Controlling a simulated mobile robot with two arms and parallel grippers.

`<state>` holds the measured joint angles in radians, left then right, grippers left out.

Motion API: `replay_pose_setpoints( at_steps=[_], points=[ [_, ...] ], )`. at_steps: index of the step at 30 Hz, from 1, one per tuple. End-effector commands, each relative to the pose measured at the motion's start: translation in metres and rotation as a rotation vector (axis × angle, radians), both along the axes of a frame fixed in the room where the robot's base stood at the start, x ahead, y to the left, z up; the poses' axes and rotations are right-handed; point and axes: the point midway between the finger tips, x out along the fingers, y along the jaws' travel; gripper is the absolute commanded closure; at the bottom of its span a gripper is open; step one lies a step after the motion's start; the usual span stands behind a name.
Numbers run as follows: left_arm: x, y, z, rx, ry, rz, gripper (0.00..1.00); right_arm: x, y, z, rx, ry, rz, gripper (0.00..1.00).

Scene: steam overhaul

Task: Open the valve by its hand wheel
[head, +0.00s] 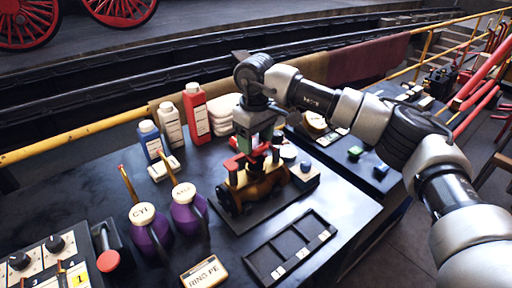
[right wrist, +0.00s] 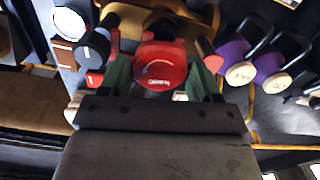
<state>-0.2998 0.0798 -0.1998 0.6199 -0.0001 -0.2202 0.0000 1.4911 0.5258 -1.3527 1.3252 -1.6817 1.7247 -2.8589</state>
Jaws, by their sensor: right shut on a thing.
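The valve (head: 262,190) has a dark brass body and stands on a dark plate near the middle of the table in the head view. Its red hand wheel (head: 236,163) is on top, partly hidden by my gripper. My right gripper (head: 255,150) reaches down onto the wheel from above and is shut on it. In the right wrist view the round red wheel (right wrist: 160,66) with white marking sits between the green fingers of the gripper (right wrist: 160,80). The wheel's turn angle cannot be told. My left gripper is not in view.
Two purple oil cans (head: 189,217) stand left of the valve. Several bottles, including a red one (head: 196,113), stand behind. A compartment tray (head: 250,262) lies in front, and a control box (head: 42,262) is at the front left. A yellow rail (head: 75,136) runs behind the table.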

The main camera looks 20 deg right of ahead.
Motion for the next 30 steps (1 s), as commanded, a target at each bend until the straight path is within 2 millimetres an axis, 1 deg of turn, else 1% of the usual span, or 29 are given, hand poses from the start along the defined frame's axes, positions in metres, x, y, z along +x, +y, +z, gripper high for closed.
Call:
replay_pose_setpoints(
  at_steps=[1, 2, 7, 8, 13, 18, 21, 30],
  points=[
    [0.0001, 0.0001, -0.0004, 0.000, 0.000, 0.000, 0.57, 0.0002, -0.0002, 0.0006, 0.000, -0.001, 0.026, 0.69],
    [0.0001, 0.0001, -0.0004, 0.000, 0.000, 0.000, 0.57, 0.0002, -0.0001, 0.0006, 0.000, -0.001, 0.034, 0.73],
    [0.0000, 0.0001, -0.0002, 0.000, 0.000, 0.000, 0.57, 0.0000, -0.0001, 0.0006, -0.001, -0.001, 0.040, 0.73],
    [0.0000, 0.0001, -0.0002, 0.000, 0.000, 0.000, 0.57, 0.0000, -0.0001, 0.0006, -0.001, -0.001, 0.040, 0.34],
    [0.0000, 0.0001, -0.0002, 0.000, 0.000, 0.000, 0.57, -0.0001, 0.0000, 0.0004, -0.001, -0.001, 0.038, 0.08],
    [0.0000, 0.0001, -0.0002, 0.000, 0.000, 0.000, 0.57, -0.0001, -0.0002, 0.0002, -0.001, 0.000, 0.036, 0.07],
    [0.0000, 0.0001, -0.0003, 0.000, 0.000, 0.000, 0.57, -0.0002, -0.0003, -0.0006, -0.002, 0.001, 0.036, 0.21],
    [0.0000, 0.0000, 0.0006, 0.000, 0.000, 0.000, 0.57, -0.0001, -0.0002, 0.0010, -0.001, 0.000, 0.035, 0.21]
  ],
)
